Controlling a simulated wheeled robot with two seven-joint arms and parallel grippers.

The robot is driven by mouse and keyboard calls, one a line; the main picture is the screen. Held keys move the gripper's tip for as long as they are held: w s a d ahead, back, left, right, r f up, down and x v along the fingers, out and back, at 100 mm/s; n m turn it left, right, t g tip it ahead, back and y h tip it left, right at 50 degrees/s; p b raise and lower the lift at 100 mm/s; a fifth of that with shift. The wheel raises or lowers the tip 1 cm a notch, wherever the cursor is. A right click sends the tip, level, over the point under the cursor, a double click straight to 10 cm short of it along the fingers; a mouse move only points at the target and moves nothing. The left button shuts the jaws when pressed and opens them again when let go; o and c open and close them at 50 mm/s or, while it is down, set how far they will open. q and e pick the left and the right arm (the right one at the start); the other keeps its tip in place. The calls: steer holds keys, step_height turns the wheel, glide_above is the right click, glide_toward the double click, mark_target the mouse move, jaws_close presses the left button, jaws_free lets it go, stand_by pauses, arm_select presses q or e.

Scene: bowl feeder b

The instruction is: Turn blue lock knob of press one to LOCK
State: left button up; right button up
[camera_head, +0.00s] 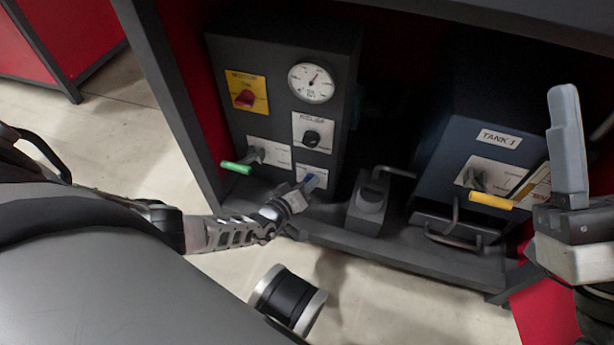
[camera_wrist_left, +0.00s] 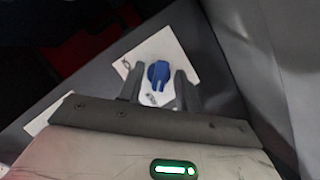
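The blue lock knob (camera_head: 311,181) sits on a white plate low on the dark control box (camera_head: 228,57). In the left wrist view the blue knob (camera_wrist_left: 158,74) shows between my left fingers, its ridge nearly upright in the picture. My left gripper (camera_head: 300,190) is at the knob, and in the wrist view the left gripper (camera_wrist_left: 158,86) has its fingers apart, one on each side. I cannot tell whether they touch it. The plate's lettering is too small to read. My right gripper (camera_head: 580,145) is raised at the right edge, partly cut off.
The box also bears a red knob (camera_head: 245,98) on yellow, a gauge (camera_head: 311,82), a black knob (camera_head: 311,138) and a green-handled lever (camera_head: 236,167). Right of it are a grey block (camera_head: 369,199) and the TANK 1 box (camera_head: 440,170) with a yellow-handled lever (camera_head: 491,201).

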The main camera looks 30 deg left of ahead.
arm_select(q)
steer(key=c, duration=0.6)
steer(key=shift+r, duration=0.1)
steer(key=shift+c, duration=0.2)
arm_select(e)
steer(key=shift+r, duration=0.1)
arm_select(q)
steer(key=m+g+y+p, duration=0.1)
steer(key=m+p, duration=0.2)
steer(key=shift+d+y, duration=0.1)
steer(key=shift+y, duration=0.3)
arm_select(e)
steer(key=f+m+h, duration=0.1)
steer(key=m+h, duration=0.1)
steer(key=w+f+m+h, duration=0.1)
steer(key=f+m, duration=0.1)
steer(key=f+m+h, duration=0.2)
steer(key=m, duration=0.1)
steer(key=shift+w+d+h, duration=0.15)
steer(key=shift+w+h, duration=0.15)
steer(key=shift+w, duration=0.1)
